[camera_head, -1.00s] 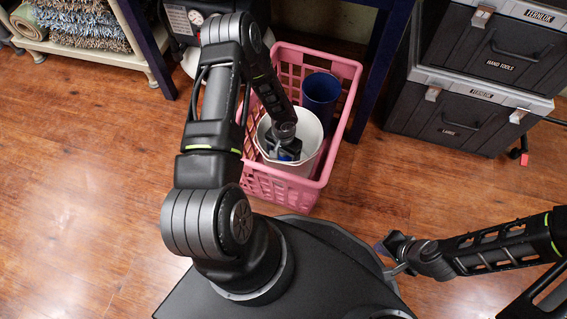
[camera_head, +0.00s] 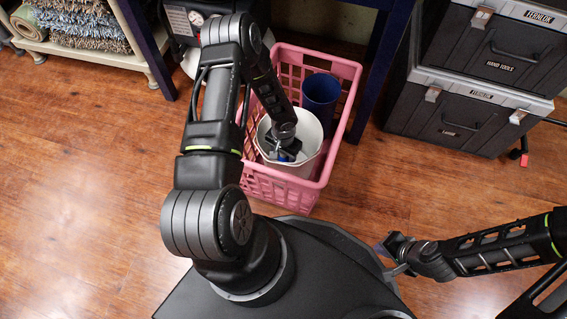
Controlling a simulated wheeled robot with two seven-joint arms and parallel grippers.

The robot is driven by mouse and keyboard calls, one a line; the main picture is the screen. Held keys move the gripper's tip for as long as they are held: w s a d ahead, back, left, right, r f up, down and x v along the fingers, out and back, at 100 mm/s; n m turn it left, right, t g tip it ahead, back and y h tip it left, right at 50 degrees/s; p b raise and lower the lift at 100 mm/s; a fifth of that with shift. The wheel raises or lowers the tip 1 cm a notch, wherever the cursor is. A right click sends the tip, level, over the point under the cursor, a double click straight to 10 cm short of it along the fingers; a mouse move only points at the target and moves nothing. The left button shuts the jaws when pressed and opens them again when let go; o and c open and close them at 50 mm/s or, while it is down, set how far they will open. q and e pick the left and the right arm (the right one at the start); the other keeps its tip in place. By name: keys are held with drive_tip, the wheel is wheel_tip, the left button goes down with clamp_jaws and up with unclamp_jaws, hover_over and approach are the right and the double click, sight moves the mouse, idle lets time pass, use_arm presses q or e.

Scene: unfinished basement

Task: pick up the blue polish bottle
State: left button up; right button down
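My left gripper (camera_head: 281,156) reaches down into a white bucket (camera_head: 308,155) that stands in a pink basket (camera_head: 343,71). A small patch of blue, likely the blue polish bottle (camera_head: 283,159), shows at the fingers inside the bucket. Most of it is hidden by the gripper, and I cannot tell whether the fingers are closed on it. My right gripper (camera_head: 388,259) is at the lower right, over the edge of my base, away from the basket. Its fingers are apart with nothing between them.
A dark blue cup (camera_head: 320,93) stands in the basket behind the bucket. Dark blue table legs (camera_head: 382,70) rise beside the basket. Black tool boxes (camera_head: 455,118) are stacked at the right. A shelf with rolled rugs (camera_head: 84,25) is at the top left. The wooden floor at left is clear.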

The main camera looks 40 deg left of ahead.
use_arm(q)
clamp_jaws()
idle(0.4)
wheel_tip(320, 180, up, 10)
drive_tip(key=p, duration=0.4)
drive_tip(key=shift+f, duration=0.15)
drive_tip(key=shift+r, duration=0.2)
